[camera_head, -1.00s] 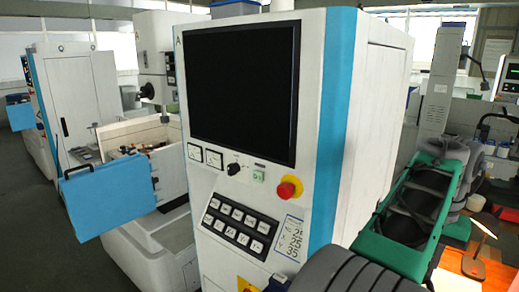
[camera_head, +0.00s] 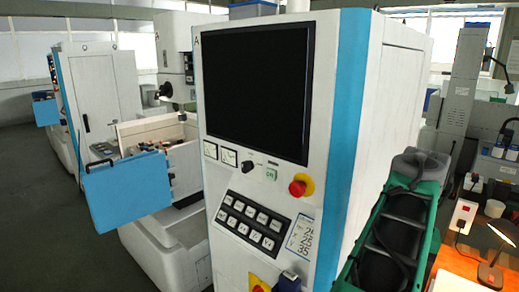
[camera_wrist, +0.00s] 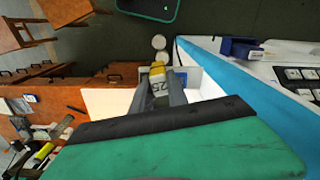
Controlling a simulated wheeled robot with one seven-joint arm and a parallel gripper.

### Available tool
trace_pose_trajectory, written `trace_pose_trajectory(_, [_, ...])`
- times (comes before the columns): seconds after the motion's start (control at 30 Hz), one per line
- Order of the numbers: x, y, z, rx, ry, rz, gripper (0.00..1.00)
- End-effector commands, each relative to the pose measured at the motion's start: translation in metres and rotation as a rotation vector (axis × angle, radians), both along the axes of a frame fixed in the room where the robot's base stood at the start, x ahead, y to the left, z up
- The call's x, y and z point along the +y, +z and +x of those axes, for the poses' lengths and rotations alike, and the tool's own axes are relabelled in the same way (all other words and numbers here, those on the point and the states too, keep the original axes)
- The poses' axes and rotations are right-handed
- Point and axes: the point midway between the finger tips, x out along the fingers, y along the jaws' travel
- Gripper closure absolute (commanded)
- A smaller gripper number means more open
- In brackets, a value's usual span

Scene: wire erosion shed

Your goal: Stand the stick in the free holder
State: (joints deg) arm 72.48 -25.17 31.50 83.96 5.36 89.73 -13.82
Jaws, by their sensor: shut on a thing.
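My gripper (camera_wrist: 159,93) shows in the wrist view, its two grey fingers shut on a stick (camera_wrist: 160,87). The stick has a yellow part and a white label that reads 25. Its full length and lower end cannot be made out. A dark blue open holder (camera_wrist: 240,47) is on the machine front, up and to the right of my gripper and apart from it. The same blue holder shows at the bottom edge of the head view (camera_head: 288,283), partly cut off. Whether it is empty cannot be told. My gripper and the stick are out of the head view.
The white machine cabinet (camera_head: 335,235) with screen, buttons and red stop knob (camera_head: 299,187) stands close ahead. An orange workbench (camera_head: 470,245) with a lamp is at right. Dark floor shows at left.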

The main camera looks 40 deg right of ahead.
Motion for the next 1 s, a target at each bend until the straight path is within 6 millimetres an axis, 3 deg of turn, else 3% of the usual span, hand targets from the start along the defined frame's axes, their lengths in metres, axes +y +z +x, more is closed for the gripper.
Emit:
trace_pose_trajectory(0.27, [0.088,-0.021,0.081,-0.001,0.289,0.000,1.00])
trace_pose_trajectory(0.7, [0.252,-0.063,0.233,0.003,0.819,0.003,1.00])
trace_pose_trajectory(1.0, [0.324,-0.081,0.300,0.000,1.052,0.001,1.00])
